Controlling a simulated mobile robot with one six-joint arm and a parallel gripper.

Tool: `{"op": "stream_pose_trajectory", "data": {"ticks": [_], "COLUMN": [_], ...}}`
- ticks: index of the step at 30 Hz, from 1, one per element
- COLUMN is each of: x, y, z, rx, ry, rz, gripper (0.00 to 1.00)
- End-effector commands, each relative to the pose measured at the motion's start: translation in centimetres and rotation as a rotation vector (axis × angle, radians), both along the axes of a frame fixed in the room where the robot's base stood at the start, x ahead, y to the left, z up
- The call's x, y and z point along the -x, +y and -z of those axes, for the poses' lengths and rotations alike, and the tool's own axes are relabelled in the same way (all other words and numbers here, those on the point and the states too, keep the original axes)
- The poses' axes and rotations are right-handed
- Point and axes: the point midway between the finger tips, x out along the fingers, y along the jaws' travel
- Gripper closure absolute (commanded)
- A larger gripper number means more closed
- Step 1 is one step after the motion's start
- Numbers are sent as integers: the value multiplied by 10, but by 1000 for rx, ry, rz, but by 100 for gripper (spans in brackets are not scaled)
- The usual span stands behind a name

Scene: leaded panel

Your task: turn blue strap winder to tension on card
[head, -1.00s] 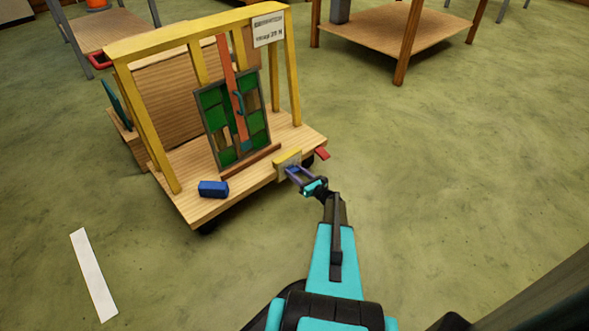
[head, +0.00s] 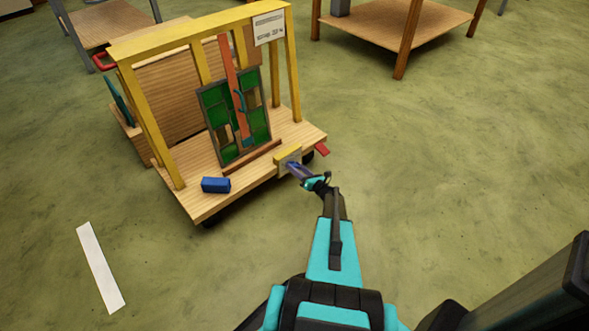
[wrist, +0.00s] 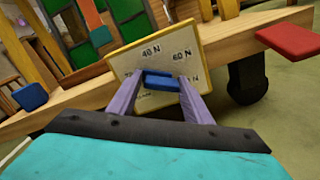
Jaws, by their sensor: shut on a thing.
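The blue strap winder (wrist: 158,80) is a small blue bar in front of a cream dial plate (wrist: 190,58) with a yellow edge. The plate reads 40 N and 60 N; its lower marks are partly hidden. My gripper (wrist: 158,86) is shut on the winder, one purple finger on each side. In the head view my gripper (head: 295,168) meets the dial plate (head: 288,157) at the cart's front edge. An orange strap (head: 229,65) runs down over the green leaded panel (head: 213,110). The white card (head: 269,27) hangs top right on the yellow frame; its writing is too blurred to read.
A blue block (head: 215,185) lies on the wooden cart deck (head: 210,207). A red tab (head: 322,149) sticks out right of the dial plate, near my gripper. A wooden table (head: 375,35) stands behind. The green floor right of the cart is clear.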

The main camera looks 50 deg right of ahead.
Motion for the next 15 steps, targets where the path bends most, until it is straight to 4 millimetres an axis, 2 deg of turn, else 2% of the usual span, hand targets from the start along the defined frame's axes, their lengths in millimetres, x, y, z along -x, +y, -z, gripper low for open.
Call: {"op": "stream_pose_trajectory", "data": {"ticks": [1,2,3,4,5,15], "x": [1,1,1,1,1,2], "y": [-8,-8,-8,-8,-8,-4], "z": [0,0,1,1,1,1], "rx": [-1,-1,-1,-1,-1,0], "ry": [3,3,4,4,3,4], "rz": [19,19,19,19,18,11], "gripper": [77,77,48,43,41,41]}}
